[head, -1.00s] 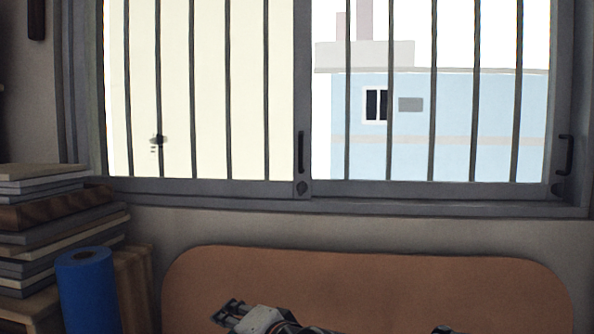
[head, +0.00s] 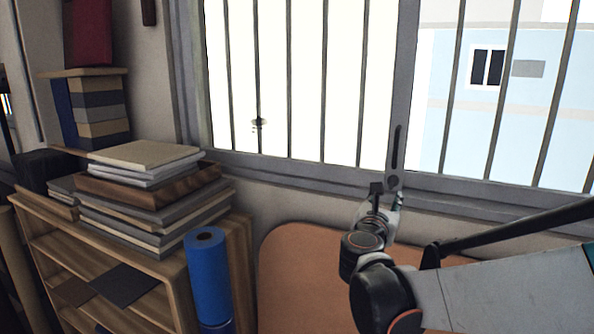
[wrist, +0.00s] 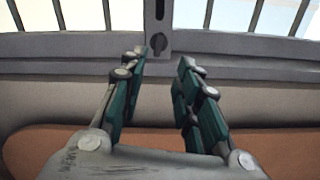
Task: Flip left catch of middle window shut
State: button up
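A barred grey window (head: 290,166) fills the wall ahead. On its upright middle frame sit a dark slotted pull handle (head: 398,147) and, just below it, a small dark round catch (head: 393,181). The catch also shows in the wrist view (wrist: 158,43), with a short stub pointing down. My gripper (head: 384,194) is raised close to the catch. In the wrist view my gripper (wrist: 164,60) is open and empty, its green-padded fingers apart, with the catch beyond the tips, nearer the left one. I cannot tell whether a fingertip touches it.
Vertical bars stand behind the glass. Below the sill is a rounded orange-brown board (head: 290,270). To the left are a wooden shelf (head: 170,290), stacked boards and books (head: 150,205), and a blue roll (head: 208,275). The wall just below the window frame is clear.

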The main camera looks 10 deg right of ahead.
aim_at(393, 182)
jog(key=p+x, duration=0.1)
jog(key=x, duration=1.1)
jog(key=shift+w, duration=0.25)
grip_shut()
